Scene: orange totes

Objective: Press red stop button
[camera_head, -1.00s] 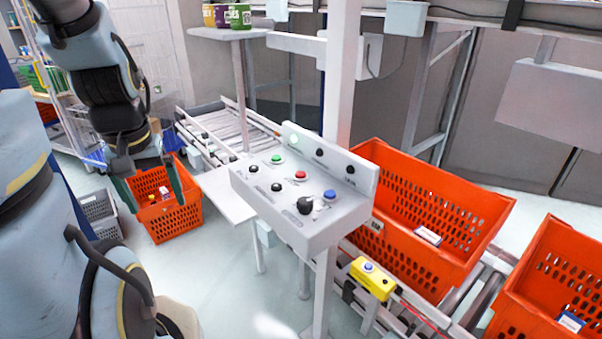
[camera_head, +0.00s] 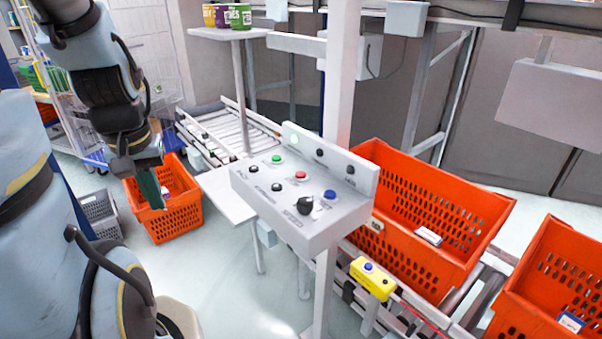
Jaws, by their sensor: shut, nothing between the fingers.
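The red stop button (camera_head: 301,175) sits on the sloped top of the white control panel (camera_head: 290,212), in the middle of the view. A green button (camera_head: 277,159) is to its upper left, a blue button (camera_head: 330,195) to its lower right, and a black knob (camera_head: 305,205) below it. Black buttons are on its left. My gripper (camera_head: 152,190) hangs at the left, well apart from the panel, pointing down in front of an orange tote. Its fingers are together, with nothing between them.
An orange tote (camera_head: 187,212) stands on the floor behind my gripper. Orange totes (camera_head: 400,250) sit on the conveyor at the right. A yellow box with a blue button (camera_head: 372,279) is on the conveyor's near side. A white post (camera_head: 342,80) rises behind the panel. Space between gripper and panel looks free.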

